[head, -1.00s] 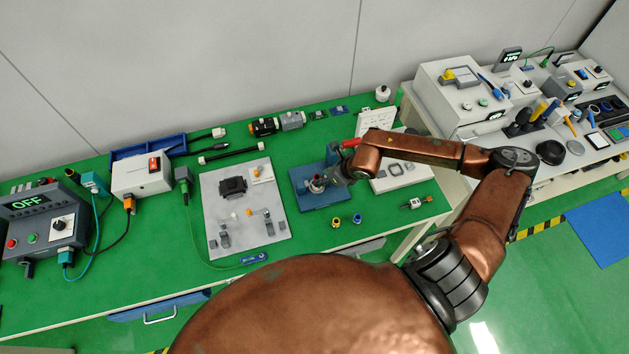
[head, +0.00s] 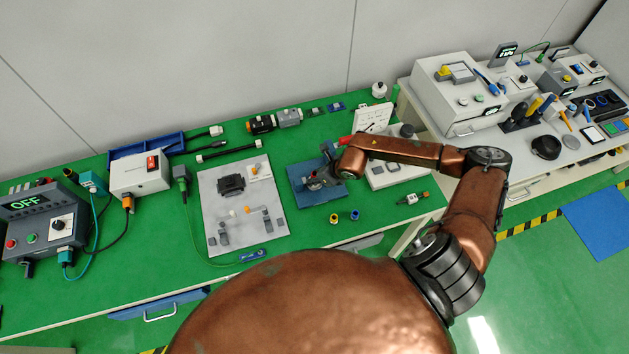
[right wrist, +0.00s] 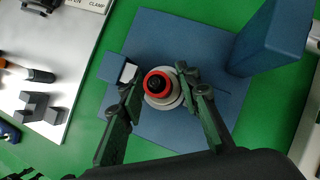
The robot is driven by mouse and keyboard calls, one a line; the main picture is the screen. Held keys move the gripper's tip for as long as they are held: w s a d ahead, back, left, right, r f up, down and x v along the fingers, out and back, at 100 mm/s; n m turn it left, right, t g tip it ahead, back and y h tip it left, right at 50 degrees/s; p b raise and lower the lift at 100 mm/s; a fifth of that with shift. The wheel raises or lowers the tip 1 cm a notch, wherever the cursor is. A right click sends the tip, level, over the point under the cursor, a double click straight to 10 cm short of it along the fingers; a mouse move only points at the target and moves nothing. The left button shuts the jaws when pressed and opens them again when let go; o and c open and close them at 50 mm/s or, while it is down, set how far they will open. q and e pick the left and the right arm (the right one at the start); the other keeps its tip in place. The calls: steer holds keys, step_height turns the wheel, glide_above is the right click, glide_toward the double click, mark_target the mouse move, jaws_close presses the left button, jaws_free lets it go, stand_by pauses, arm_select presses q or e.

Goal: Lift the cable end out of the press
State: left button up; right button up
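The press (head: 306,196) is a blue base with an upright blue block, standing mid-table in the head view. In the right wrist view its blue base (right wrist: 145,35) lies below my right gripper. A round piece with a red rim and black centre (right wrist: 157,83), seemingly the cable end, sits on a grey disc in the press. My right gripper (right wrist: 158,75) is open, with one finger on each side of this piece. A narrow gap shows by the left finger; contact on the right cannot be told. In the head view my right gripper (head: 318,181) partly hides the piece. My left gripper is not in view.
A grey fixture plate (head: 215,190) lies left of the press. A red handle (head: 346,141) rises behind the gripper.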

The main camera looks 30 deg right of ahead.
jaws_close()
steer(key=shift+r, duration=0.1)
stand_by(0.4)
